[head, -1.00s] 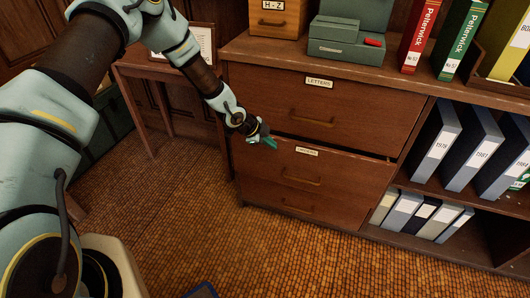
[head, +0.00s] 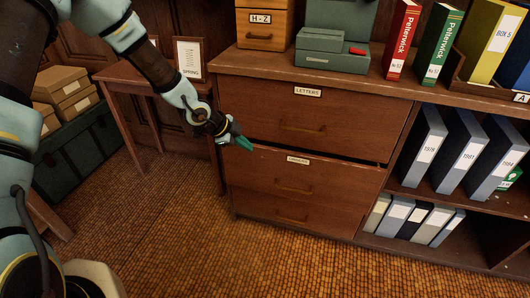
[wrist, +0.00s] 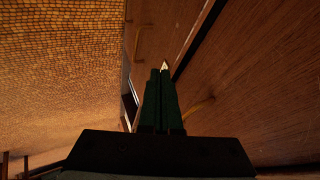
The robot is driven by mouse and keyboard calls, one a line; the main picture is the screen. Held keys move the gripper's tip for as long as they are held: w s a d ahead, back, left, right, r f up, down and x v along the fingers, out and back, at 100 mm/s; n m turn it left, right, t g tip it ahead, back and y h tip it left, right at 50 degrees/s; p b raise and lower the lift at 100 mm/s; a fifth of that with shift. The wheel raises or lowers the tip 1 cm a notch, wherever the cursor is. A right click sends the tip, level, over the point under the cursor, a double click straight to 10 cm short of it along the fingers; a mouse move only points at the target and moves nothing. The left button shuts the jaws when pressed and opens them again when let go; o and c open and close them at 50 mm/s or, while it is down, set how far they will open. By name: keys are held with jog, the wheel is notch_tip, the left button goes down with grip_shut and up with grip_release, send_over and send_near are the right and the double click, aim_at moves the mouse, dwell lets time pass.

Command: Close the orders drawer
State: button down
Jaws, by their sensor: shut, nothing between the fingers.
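The orders drawer (head: 330,187) is a brown wooden front with a small, hard-to-read label and a bar handle, just below the drawer labelled LETTERS (head: 350,126). A dark gap runs along its top edge, so it appears to stand slightly out. My gripper (head: 245,143) is shut and empty, with its green fingers near the upper left corner of this drawer. I cannot tell whether they touch it. In the wrist view, the closed fingertips (wrist: 161,72) lie in front of wooden fronts, with a dark gap beside them.
Another handle (head: 291,216) shows lower on the cabinet. Shelves of binders (head: 462,150) stand to the right. A green box (head: 332,50) and a wooden H-Z box (head: 262,22) stand on top. A small table (head: 125,82) is at the left. The tiled floor (head: 180,215) in front is clear.

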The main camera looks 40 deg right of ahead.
jog(key=s+d+f+m+g+h+b, duration=0.1)
jog(key=s+d+f+m+h+b, duration=0.3)
jog(key=s+f+b, duration=0.5)
jog(key=m+g+h+b, duration=0.2)
jog(key=m+h+b, duration=0.4)
jog(key=b, duration=0.8)
send_near(321, 162)
jog(key=s+d, duration=0.3)
jog(key=s, duration=0.1)
jog(key=shift+w+d, duration=1.3)
jog(key=shift+d, duration=0.1)
jog(key=shift+d, duration=0.1)
